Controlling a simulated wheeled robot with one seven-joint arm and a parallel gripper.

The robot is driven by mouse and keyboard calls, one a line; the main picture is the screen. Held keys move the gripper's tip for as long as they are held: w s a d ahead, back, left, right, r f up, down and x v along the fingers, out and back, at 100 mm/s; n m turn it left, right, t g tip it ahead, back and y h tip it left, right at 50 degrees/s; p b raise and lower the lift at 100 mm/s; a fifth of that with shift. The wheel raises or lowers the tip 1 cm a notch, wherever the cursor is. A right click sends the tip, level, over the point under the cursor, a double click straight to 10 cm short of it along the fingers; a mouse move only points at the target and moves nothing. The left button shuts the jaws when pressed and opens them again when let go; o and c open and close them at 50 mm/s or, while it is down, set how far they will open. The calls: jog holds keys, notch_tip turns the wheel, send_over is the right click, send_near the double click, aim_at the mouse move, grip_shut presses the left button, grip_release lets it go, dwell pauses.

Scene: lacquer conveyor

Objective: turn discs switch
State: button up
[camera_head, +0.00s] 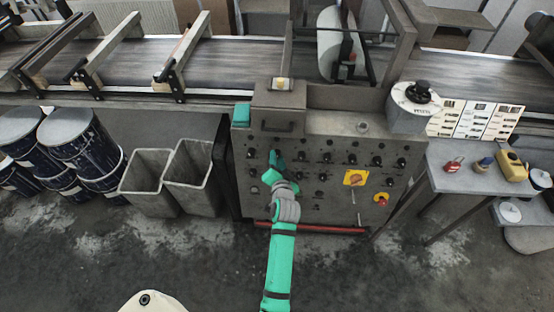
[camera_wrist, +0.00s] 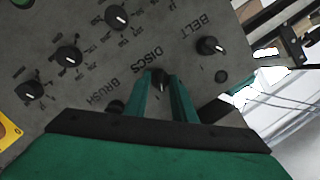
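Whether the fingers touch the knob cannot be told. In the head view my gripper (camera_head: 275,160) is at the left part of the panel and hides the knob there.
The BELT knob (camera_wrist: 209,46) is to the right, and the BRUSH knob (camera_wrist: 116,106) is close by my left finger. Several more knobs and a yellow-plated switch (camera_head: 355,178) share the panel. Grey bins (camera_head: 190,168) stand to its left, a side table (camera_head: 470,175) to its right.

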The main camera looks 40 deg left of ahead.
jog(key=shift+n, duration=0.4)
jog(key=n+h, duration=0.1)
jog(key=n, duration=0.2)
jog(key=n+h, duration=0.1)
jog(key=n, duration=0.5)
jog(key=shift+s+a+r+t+h, duration=0.15)
jog(key=shift+a+t+h, duration=0.15)
jog(key=shift+h, duration=0.1)
jog(key=shift+n, duration=0.4)
jog(key=o, duration=1.1)
jog(key=shift+c, duration=0.2)
jog(key=v, duration=1.1)
jog(key=shift+a, duration=0.1)
